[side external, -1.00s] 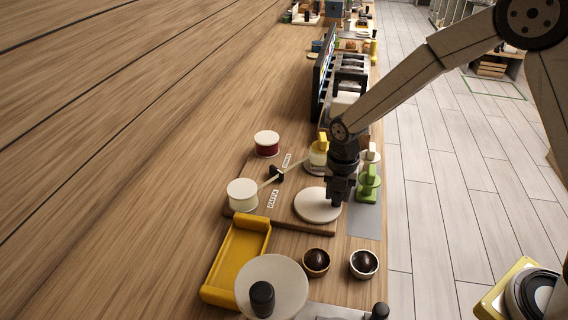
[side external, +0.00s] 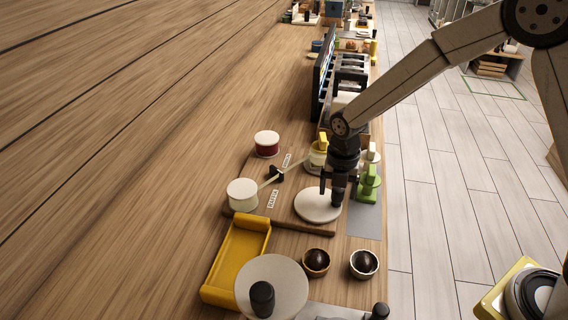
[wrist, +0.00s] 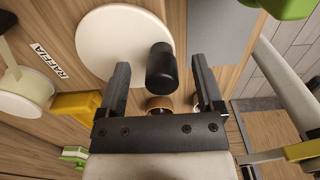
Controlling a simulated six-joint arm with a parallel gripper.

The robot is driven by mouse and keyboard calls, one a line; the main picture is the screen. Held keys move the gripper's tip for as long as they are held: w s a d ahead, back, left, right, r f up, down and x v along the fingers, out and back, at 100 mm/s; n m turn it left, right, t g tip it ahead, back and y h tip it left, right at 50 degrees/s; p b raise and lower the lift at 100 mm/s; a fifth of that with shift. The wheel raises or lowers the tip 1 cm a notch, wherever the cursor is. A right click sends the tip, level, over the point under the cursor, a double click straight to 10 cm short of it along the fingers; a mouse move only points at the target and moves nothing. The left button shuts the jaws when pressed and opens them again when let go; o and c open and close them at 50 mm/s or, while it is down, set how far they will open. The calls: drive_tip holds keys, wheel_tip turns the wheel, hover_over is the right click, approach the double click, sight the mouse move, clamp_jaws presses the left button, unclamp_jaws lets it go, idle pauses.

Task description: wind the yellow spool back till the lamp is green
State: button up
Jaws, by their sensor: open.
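The crank is a flat white disc (side external: 316,207) on the wooden board, with an upright black knob (side external: 337,198). In the wrist view, the disc (wrist: 108,42) is at upper left and the knob (wrist: 160,68) lies between my fingertips. My gripper (side external: 338,188) is open, one finger on each side of the knob, with gaps in the wrist view (wrist: 160,80). A spool with a yellow upright piece (side external: 319,156) stands behind, partly hidden by my arm. A pale strip runs from it past a black guide (side external: 276,175) to a cream-topped spool (side external: 242,195). I cannot make out a lamp.
A red spool (side external: 267,144) stands at the board's back left. A green stepped piece (side external: 369,185) is close to the right of my gripper. A yellow tray (side external: 211,293), two small bowls (side external: 315,263) and another knobbed white disc (side external: 284,276) are in front. The table is clear at left.

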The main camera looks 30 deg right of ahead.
drive_tip(key=shift+r, duration=3.95)
drive_tip(key=shift+r, duration=0.1)
wheel_tip(320, 180, up, 8)
drive_tip(key=shift+f, duration=0.2)
drive_tip(key=shift+s, duration=0.1)
drive_tip(key=s+d+f+m+t, duration=0.1)
drive_tip(key=s+d+f+m, duration=0.2)
drive_tip(key=m, duration=1)
drive_tip(key=s+d+f+m+t, duration=0.1)
drive_tip(key=s+d+f+m, duration=0.3)
drive_tip(key=s+f+m, duration=0.3)
drive_tip(key=shift+s+d+f+m+t, duration=0.25)
drive_tip(key=shift+s+m, duration=1.75)
drive_tip(key=shift+m, duration=1.5)
